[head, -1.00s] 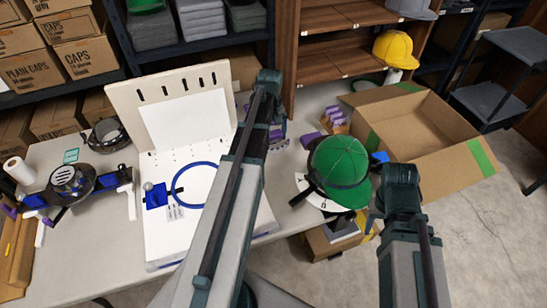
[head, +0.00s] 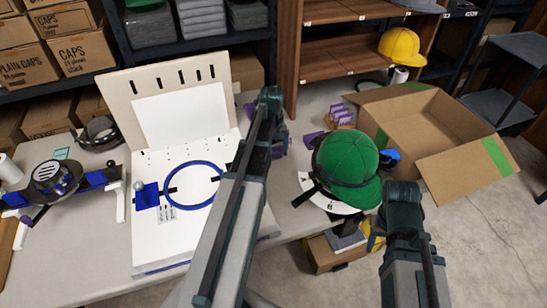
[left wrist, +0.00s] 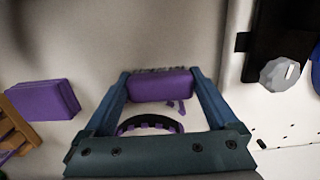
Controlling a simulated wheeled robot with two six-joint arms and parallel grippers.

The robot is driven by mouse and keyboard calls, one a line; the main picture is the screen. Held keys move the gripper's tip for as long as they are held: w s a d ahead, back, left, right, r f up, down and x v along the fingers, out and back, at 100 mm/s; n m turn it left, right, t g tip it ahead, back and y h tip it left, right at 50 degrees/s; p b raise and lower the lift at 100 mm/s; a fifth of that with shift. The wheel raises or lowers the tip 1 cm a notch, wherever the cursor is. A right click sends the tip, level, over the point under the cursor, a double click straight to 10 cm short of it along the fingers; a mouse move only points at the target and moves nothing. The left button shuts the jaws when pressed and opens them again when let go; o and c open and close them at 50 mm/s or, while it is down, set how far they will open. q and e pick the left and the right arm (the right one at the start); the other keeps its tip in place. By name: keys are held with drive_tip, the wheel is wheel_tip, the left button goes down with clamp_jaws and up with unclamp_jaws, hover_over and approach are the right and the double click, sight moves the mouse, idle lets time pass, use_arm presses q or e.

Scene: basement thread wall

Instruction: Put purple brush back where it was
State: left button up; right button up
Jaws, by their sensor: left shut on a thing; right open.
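My left gripper (left wrist: 162,100) is shut on the purple brush (left wrist: 160,85), a purple block held between its two blue fingers. In the head view, the left gripper (head: 279,140) is over the table between the white board and the green cap, and its arm hides part of the area. A second purple block (left wrist: 42,100) lies to the left in the left wrist view, apart from the gripper, beside a wooden rack (left wrist: 14,132). That rack also shows in the head view (head: 342,117), with purple pieces in it. My right gripper (head: 375,236) is open, low beside the green cap, partly hidden by its wrist.
The green cap (head: 347,160) sits on a white stand near the table's right edge. An open cardboard box (head: 430,122) is right of it. The white board with a blue hoop (head: 190,185) fills the table's middle. A dark purple-edged arc (left wrist: 150,124) shows behind the gripper's palm.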

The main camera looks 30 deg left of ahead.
sight(272, 149)
use_arm(q)
drive_tip(key=shift+f, duration=0.15)
drive_tip(key=o, duration=1.4)
wheel_tip(272, 149, up, 12)
drive_tip(key=p, duration=1.2)
drive_tip(key=shift+w+a+r, duration=0.2)
drive_tip(key=shift+a, duration=0.05)
drive_tip(key=shift+s+a, duration=0.1)
